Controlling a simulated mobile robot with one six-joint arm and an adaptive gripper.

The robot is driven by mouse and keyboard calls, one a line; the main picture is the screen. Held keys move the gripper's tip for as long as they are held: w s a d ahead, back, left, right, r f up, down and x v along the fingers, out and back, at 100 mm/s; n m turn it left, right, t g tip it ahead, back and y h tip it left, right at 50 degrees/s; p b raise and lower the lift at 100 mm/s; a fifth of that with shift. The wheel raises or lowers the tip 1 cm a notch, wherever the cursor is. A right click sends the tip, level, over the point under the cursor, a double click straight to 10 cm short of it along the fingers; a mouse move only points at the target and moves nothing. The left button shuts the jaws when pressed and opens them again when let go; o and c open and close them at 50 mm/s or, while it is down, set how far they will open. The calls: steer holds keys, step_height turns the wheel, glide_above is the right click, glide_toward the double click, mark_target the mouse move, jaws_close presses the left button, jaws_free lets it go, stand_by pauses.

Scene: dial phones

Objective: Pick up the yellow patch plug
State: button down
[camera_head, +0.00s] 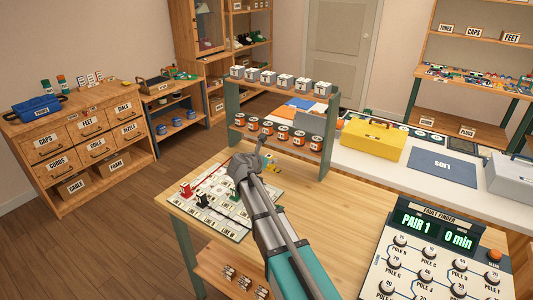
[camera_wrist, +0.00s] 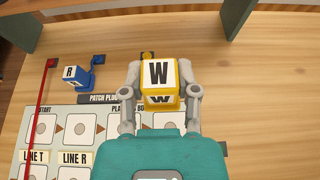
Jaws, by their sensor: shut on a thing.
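The yellow patch plug (camera_wrist: 158,76) is a block with a black W on its faces. It sits between both fingers of my gripper (camera_wrist: 157,88) in the wrist view, and the fingers are shut on its sides. A small yellow knob (camera_wrist: 147,56) shows just behind it. I cannot tell whether its underside touches the table. The blue plug marked R (camera_wrist: 75,76) stands to the left of my gripper, apart from it. In the head view my gripper (camera_head: 245,165) is over the far edge of the game board, and the yellow plug cannot be made out clearly there.
The game board (camera_wrist: 75,112) lies under my wrist, with a red bar (camera_wrist: 40,105) at its left. A rack (camera_head: 325,130) of tins and boxes stands just behind. The fault finder panel (camera_head: 440,250) is at the front right. Bare table (camera_head: 345,205) lies between.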

steer(key=shift+s+d+r+p, duration=0.1)
steer(key=shift+s+r+p, duration=0.2)
steer(key=shift+s, duration=0.55)
steer(key=shift+s+d+r+p, duration=0.1)
steer(key=shift+s+r+p, duration=0.15)
steer(key=shift+s+r, duration=0.4)
steer(key=shift+s+r+p, duration=0.15)
steer(key=shift+s+p, duration=0.1)
steer(key=shift+s, duration=0.75)
